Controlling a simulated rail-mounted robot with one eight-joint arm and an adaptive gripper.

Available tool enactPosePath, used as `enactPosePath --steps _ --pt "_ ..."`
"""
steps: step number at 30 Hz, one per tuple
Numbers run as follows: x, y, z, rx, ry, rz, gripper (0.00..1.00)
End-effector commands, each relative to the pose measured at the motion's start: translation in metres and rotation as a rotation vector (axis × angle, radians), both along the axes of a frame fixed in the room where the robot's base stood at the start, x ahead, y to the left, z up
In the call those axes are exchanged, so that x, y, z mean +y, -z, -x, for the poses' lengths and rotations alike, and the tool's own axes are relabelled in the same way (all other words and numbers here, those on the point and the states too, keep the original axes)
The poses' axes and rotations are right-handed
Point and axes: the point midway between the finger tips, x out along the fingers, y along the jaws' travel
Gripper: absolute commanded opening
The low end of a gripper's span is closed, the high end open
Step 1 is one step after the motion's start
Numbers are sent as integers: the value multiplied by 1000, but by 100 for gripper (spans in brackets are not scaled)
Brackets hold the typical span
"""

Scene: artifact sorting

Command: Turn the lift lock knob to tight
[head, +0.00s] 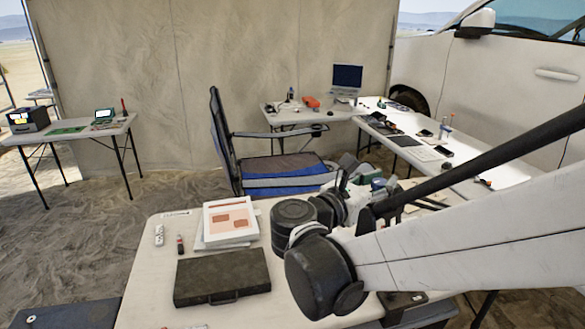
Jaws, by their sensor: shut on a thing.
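My arm reaches in from the right, across the front table (150,285). My gripper (346,183) shows small and partly covered beyond my dark wrist parts, at the far edge of this table. It is shut on a small part there, beside grey and teal equipment (366,172). The lift lock knob cannot be made out. My arm and the clutter hide the place where the fingers meet the part, so the knob's setting does not show.
A folding chair (285,175) stands behind the table. A long table (470,168) with devices is at right.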

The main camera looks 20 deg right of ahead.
Motion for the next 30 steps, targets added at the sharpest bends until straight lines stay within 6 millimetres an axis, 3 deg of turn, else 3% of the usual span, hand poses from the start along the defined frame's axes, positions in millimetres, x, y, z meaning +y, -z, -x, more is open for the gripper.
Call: enactPosePath --steps 4,5,10,21,30 --pt "0 0 0 0 0 1 0" --pt "0 0 0 0 0 1 22" --pt "0 0 0 0 0 1 44" --pt "4 0 1 0 -2 1 45" --pt "39 0 15 0 -6 1 45"
